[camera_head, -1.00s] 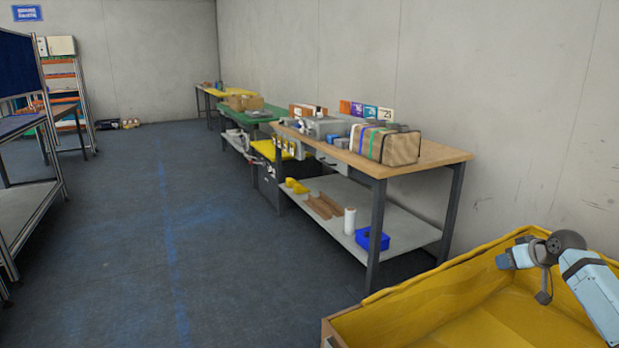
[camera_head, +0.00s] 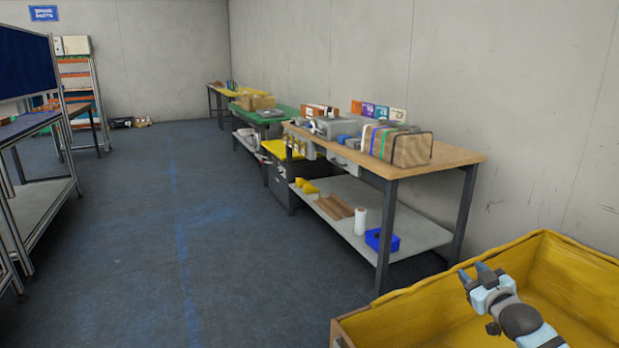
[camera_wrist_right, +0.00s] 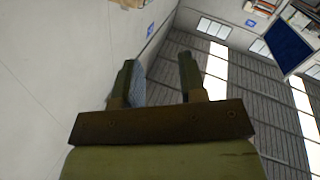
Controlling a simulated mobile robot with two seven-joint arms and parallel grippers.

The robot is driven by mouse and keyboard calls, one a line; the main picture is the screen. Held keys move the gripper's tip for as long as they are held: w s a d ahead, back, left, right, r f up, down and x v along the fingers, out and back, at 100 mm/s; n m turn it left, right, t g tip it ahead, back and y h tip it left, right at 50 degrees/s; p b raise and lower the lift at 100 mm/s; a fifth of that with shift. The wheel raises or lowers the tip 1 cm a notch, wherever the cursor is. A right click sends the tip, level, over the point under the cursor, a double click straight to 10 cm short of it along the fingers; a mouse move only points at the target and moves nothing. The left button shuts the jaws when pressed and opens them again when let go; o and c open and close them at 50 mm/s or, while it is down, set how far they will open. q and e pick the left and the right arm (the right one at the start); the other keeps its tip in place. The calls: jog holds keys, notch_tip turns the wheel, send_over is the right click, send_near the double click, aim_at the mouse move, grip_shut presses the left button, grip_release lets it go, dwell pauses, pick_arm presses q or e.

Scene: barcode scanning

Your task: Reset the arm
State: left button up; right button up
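My right gripper (camera_head: 476,277) shows at the lower right of the head view, over the yellow-lined bin, with its fingertips pointing up and to the left. In the right wrist view its two fingers (camera_wrist_right: 158,80) stand apart with nothing between them, so it is open and empty. Behind the fingers that view shows wall, ceiling beams and skylights. My left gripper is not in the head view.
The yellow bin (camera_head: 400,318) fills the lower right. Beyond it stands a wooden-topped workbench (camera_head: 452,160) with boxes above and a blue bin (camera_head: 381,240) on its lower shelf. Metal racks (camera_head: 40,205) stand at left. The blue floor (camera_head: 140,240) between is clear.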

jog(key=s+a+f+g+y, duration=0.1)
jog(key=s+a+f+y, duration=0.15)
jog(key=s+a, duration=0.85)
jog(key=s+a+f+g+y, duration=0.1)
jog(key=s+a+f+y, duration=0.15)
jog(key=s+a, duration=0.9)
jog(key=s+a+r+m+t+y, duration=0.1)
jog(key=s+a+r, duration=0.3)
jog(key=s, duration=0.2)
jog(key=s+a+r+m+y, duration=0.1)
jog(key=s+a+r+y, duration=0.1)
jog(key=s+a+r, duration=0.3)
pick_arm(q)
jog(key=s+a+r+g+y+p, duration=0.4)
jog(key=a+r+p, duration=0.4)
jog(key=p, duration=3.1)
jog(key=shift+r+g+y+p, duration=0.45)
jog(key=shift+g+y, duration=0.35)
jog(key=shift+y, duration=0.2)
pick_arm(e)
jog(key=s+d+r+g+h, duration=0.5)
jog(key=d+r+h, duration=0.1)
jog(key=d+r, duration=0.2)
jog(key=shift+d+g, duration=0.3)
jog(key=shift+d, duration=0.3)
